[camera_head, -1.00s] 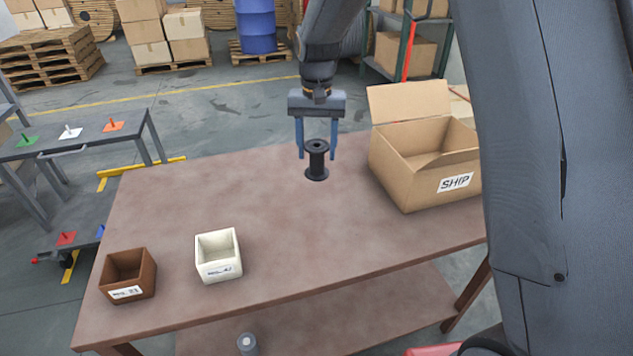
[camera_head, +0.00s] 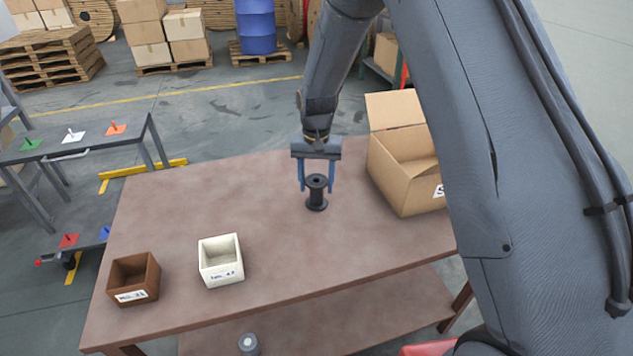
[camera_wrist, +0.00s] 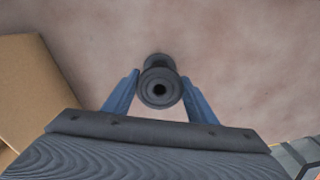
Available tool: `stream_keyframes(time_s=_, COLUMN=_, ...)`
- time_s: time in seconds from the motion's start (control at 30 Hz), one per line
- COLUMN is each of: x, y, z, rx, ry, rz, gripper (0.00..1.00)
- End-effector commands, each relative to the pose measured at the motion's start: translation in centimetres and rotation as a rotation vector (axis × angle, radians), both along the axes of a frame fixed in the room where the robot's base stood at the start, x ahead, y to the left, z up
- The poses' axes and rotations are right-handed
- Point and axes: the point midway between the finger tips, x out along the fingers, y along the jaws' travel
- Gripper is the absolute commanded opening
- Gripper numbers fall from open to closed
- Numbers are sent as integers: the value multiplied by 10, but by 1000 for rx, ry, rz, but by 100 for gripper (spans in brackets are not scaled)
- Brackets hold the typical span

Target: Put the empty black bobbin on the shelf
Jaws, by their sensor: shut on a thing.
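The black bobbin (camera_head: 317,193) stands upright between the blue fingers of my gripper (camera_head: 317,188), over the right half of the brown table (camera_head: 220,190). My gripper is shut on it. In the wrist view my gripper (camera_wrist: 160,95) has a finger on each side of the bobbin (camera_wrist: 160,86), whose end hole faces the camera. I cannot tell whether its base touches the tabletop. The table has a lower shelf (camera_head: 340,318), partly hidden under the top; a grey cylinder (camera_head: 249,343) shows at its front edge.
A brown bin (camera_head: 133,280) and a white bin (camera_head: 221,260) stand at the table's front left. An open cardboard box (camera_head: 400,185) is just right of the bobbin, partly hidden by my arm. A grey bench (camera_head: 80,143) stands left. The table's middle is clear.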

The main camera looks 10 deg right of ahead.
Motion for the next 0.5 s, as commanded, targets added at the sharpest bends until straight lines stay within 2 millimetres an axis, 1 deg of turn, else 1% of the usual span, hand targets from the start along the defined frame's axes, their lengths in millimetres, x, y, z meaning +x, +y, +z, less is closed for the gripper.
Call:
stream_keyframes(time_s=0.17, x=0, y=0, z=-3, rx=0, ry=1, rz=1, gripper=30)
stream_keyframes(time_s=0.2, x=0, y=0, z=-4, rx=0, ry=1, rz=1, gripper=54)
stream_keyframes(time_s=0.27, x=0, y=0, z=-3, rx=0, ry=1, rz=1, gripper=64)
stream_keyframes(time_s=0.3, x=0, y=0, z=-3, rx=0, ry=1, rz=1, gripper=71)
stream_keyframes(time_s=0.5, x=0, y=0, z=-3, rx=0, ry=1, rz=1, gripper=71)
